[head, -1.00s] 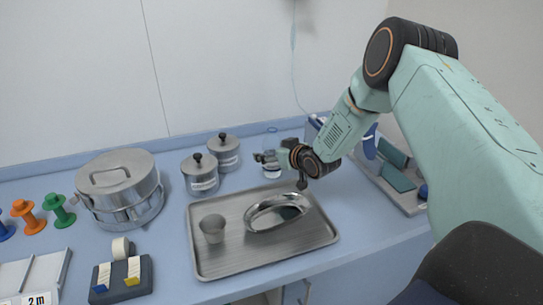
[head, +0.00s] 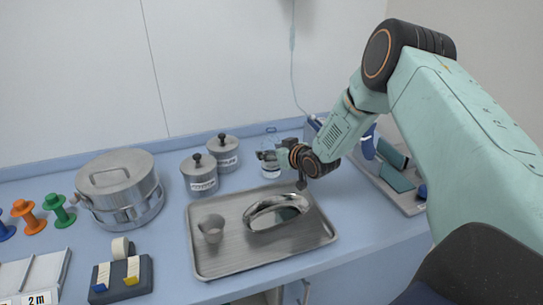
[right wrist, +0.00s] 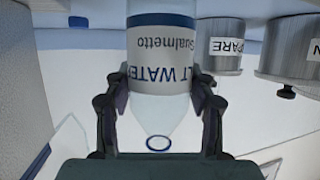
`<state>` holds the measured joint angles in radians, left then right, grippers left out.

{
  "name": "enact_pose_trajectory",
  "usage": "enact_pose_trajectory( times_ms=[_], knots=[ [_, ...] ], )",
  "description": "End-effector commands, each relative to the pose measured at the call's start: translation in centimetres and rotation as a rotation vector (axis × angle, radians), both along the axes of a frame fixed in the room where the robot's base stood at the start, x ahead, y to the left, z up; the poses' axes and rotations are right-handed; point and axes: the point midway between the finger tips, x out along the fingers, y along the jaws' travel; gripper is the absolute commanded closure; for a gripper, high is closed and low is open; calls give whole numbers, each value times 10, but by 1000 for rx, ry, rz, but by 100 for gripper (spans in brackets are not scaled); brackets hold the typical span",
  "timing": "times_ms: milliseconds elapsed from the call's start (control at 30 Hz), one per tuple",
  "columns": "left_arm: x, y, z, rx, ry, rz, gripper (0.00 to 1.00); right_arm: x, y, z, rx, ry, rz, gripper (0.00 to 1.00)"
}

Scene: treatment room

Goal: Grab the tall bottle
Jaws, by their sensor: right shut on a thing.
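The tall bottle (head: 271,170) is clear with a white and blue label. It stands at the back of the counter, right of the two lidded metal jars, and is partly hidden by my right gripper (head: 268,156). In the right wrist view the bottle (right wrist: 163,65) fills the space between the fingers of my right gripper (right wrist: 160,105), with its label reading upside down. The fingers are shut on it from both sides. My left gripper is not in view.
A steel tray (head: 215,265) with a metal cup (head: 211,228) and a shiny oval dish (head: 276,212) lies in front of the bottle. Two lidded jars (head: 203,178) (head: 224,152) stand to its left. A holder with teal pieces (head: 397,177) is at right.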

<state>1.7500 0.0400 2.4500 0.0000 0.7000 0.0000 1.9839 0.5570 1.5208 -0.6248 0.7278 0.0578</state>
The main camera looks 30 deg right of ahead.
Motion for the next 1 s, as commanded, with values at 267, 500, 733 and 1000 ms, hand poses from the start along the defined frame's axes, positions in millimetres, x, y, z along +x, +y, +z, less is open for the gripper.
enact_pose_trajectory(
  times_ms=[267,500,733,1000],
  knots=[
    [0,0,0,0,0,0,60,-2,1,-1,2,9,1,85],
    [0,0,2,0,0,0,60,-1,0,14,2,3,0,85],
    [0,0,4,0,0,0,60,0,1,37,1,0,1,85],
    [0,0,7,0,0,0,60,0,0,64,1,1,1,85]
  ],
)
